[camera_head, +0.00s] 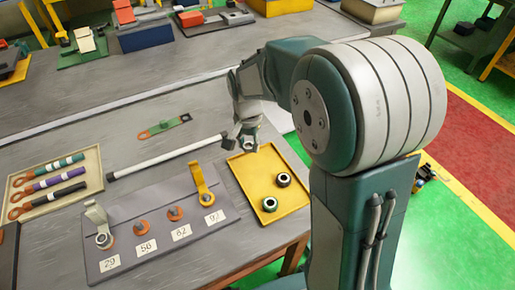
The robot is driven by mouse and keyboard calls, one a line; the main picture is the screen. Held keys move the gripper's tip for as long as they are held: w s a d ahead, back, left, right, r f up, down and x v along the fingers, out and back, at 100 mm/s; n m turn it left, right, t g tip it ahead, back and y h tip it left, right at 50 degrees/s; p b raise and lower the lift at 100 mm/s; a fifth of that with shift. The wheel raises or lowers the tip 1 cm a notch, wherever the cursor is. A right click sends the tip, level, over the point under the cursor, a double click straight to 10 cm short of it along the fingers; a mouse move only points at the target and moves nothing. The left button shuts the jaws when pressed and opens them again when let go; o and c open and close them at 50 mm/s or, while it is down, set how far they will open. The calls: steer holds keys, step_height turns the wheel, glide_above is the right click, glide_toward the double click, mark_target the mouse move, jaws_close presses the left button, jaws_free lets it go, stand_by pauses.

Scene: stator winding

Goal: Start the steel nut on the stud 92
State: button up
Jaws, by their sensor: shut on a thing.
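My gripper (247,138) is above the far left edge of the yellow tray (290,217). It is shut on a small grey part that looks like the steel nut (249,146), partly hidden by the fingers. The stud 92 is at the right end of the grey terminal board (160,255), behind its label (214,217). A yellow bent lug (199,178) stands over stud 92, with a ring at its foot; the stud tip is too small to make out. My gripper is apart from it, to the upper right.
Two ringed nuts, one dark (283,180) and one green (270,204), lie in the yellow tray. Stud 29 carries a grey lug (98,217). A pale bar (165,157) lies behind the board. A cable tray (87,159) is at left, a green strip (165,127) farther back.

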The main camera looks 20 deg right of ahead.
mark_target(207, 195)
steer(key=s+a+n, duration=0.2)
steer(key=a+n, duration=0.1)
steer(key=a, duration=0.1)
steer(key=s+a+r+n, duration=0.1)
steer(key=s+a+n, duration=0.1)
steer(key=a+n, duration=0.1)
steer(key=s+a+n, duration=0.3)
steer(key=a, duration=0.3)
steer(key=shift+a+r, duration=0.1)
steer(key=shift+r, duration=0.1)
steer(key=shift+s+a+n, duration=0.35)
steer(key=shift+n, duration=0.15)
steer(key=shift+f, duration=3.25)
steer(key=shift+s+d+f, duration=0.1)
steer(key=shift+f, duration=0.65)
steer(key=m, duration=0.6)
